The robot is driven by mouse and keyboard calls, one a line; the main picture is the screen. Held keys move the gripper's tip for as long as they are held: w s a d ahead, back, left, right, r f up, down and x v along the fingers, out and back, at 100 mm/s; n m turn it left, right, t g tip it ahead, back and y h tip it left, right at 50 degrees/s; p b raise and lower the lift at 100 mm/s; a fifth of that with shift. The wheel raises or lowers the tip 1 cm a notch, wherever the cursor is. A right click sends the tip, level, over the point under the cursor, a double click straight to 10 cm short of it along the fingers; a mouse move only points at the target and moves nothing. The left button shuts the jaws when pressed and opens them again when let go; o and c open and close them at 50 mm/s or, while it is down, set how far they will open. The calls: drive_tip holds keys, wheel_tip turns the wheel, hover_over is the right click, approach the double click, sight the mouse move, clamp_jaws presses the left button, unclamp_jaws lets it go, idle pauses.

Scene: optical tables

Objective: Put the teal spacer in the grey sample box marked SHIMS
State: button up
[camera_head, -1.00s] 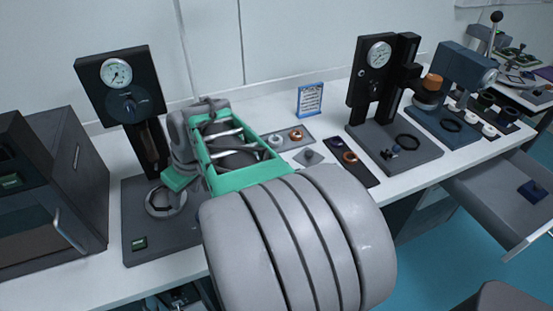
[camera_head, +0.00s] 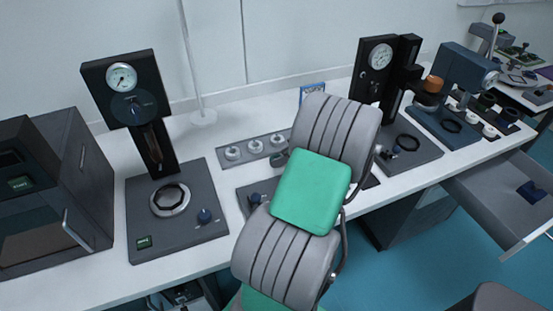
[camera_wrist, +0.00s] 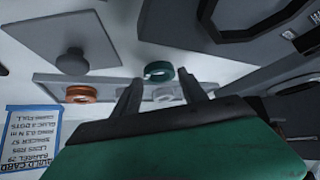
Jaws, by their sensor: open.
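The teal spacer (camera_wrist: 149,69) is a small ring in the wrist view, at the edge of the grey tray strip (camera_wrist: 52,79). My gripper (camera_wrist: 160,76) is open, with its two dark fingertips on either side of the spacer in the picture. I cannot tell whether the fingers reach down around it or hover above it. The left part of the tray (camera_head: 243,146) shows there with white rings. I cannot make out a grey box marked SHIMS in either view.
A copper ring (camera_wrist: 80,94) lies on the tray near a knobbed grey plate (camera_wrist: 100,50) and a blue-edged card (camera_wrist: 45,135). A gauge press (camera_head: 125,90) stands left, another (camera_head: 378,65) right. A drawer (camera_head: 490,200) is open at right.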

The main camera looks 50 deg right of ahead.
drive_tip(key=shift+w+f, duration=0.3)
drive_tip(key=shift+f, duration=0.05)
drive_tip(key=shift+c, duration=0.4)
clamp_jaws()
